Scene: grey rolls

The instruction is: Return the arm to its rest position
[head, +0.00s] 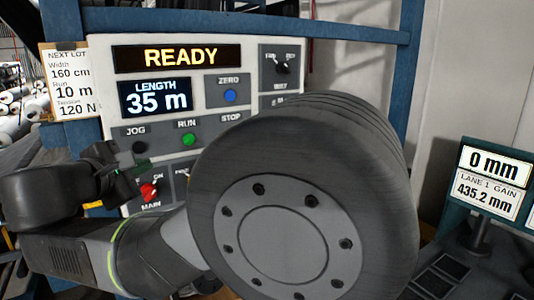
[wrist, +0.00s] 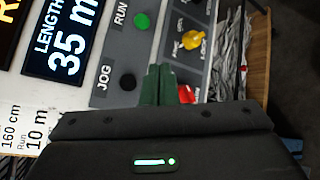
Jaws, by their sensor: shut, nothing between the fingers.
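My gripper (wrist: 158,84) is shut and empty, its two green fingers together in front of the control panel (wrist: 214,15). In the wrist view the fingertips lie between the black JOG button (wrist: 127,81) and the red MAIN knob (wrist: 186,94), partly overlapping the knob's surroundings. I cannot tell whether they touch the panel. In the head view my dark wrist is at the left, and the red knob (head: 149,191) shows just beside the fingers. My large arm joint hides the panel's lower right.
The panel display reads READY (head: 178,57), and the length display (head: 155,98) reads 35 m. A blue frame post (head: 413,60) stands right. A 0 mm display (head: 495,163) is at far right.

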